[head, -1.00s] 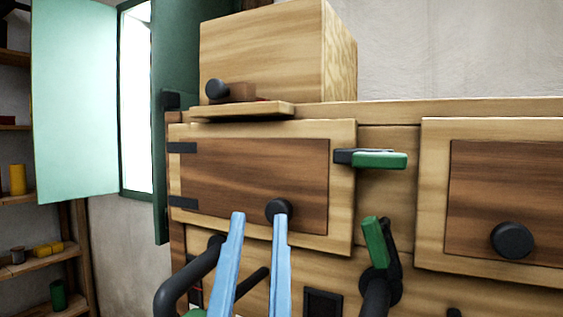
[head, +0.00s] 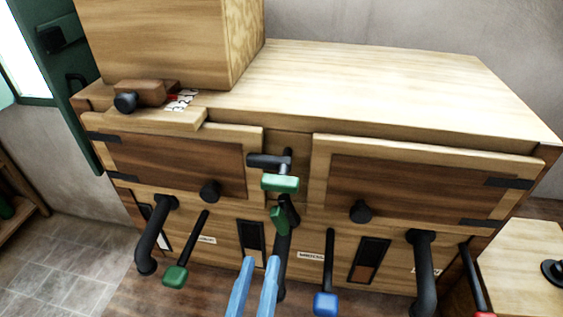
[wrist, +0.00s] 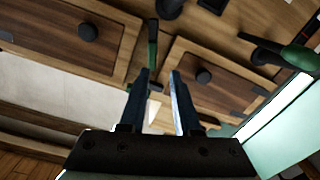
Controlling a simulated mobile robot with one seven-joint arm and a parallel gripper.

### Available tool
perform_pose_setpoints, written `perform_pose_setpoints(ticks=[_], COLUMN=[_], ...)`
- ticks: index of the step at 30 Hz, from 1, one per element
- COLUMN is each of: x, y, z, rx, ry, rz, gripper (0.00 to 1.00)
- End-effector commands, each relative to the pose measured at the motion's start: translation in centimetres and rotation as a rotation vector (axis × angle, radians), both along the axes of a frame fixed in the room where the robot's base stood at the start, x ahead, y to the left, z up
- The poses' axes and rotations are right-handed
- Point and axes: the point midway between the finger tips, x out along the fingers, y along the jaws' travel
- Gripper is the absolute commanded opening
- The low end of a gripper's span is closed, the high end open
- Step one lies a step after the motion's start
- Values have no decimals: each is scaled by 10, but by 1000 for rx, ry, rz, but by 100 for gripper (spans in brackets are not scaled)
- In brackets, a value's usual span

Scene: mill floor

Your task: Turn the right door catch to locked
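The right door (head: 415,188) is a brown panel in a pale frame with a black knob (head: 360,211); it looks closed. On the post between the two doors is a black catch (head: 268,160) with a green grip (head: 280,183). Its bar lies sideways, reaching the left door's edge. I cannot tell whether a separate right catch is hidden there. My gripper (head: 260,262) is open and empty, in front of and below the catch. In the wrist view, my gripper (wrist: 159,74) points toward a green part (wrist: 153,45) between the doors, apart from it.
A black lever with a green grip (head: 279,219) stands just below the catch, near my fingers. Black pipes (head: 151,235) (head: 424,270) and levers with green (head: 176,276), blue (head: 326,303) and red ends stick out below the doors. The left door (head: 175,165) looks closed.

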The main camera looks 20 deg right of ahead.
Motion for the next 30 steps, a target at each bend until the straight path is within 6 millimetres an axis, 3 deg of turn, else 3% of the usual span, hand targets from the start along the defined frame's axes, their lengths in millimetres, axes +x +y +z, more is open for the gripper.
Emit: perform_pose_setpoints(ticks=[1,8,24,30], x=[-6,-9,73,90], y=[-1,-6,-62,-73], z=[9,10,12,10], rx=[-13,-38,-35,-36], ry=[15,26,25,25], rz=[-7,-21,-24,-22], gripper=[31,31,31,31])
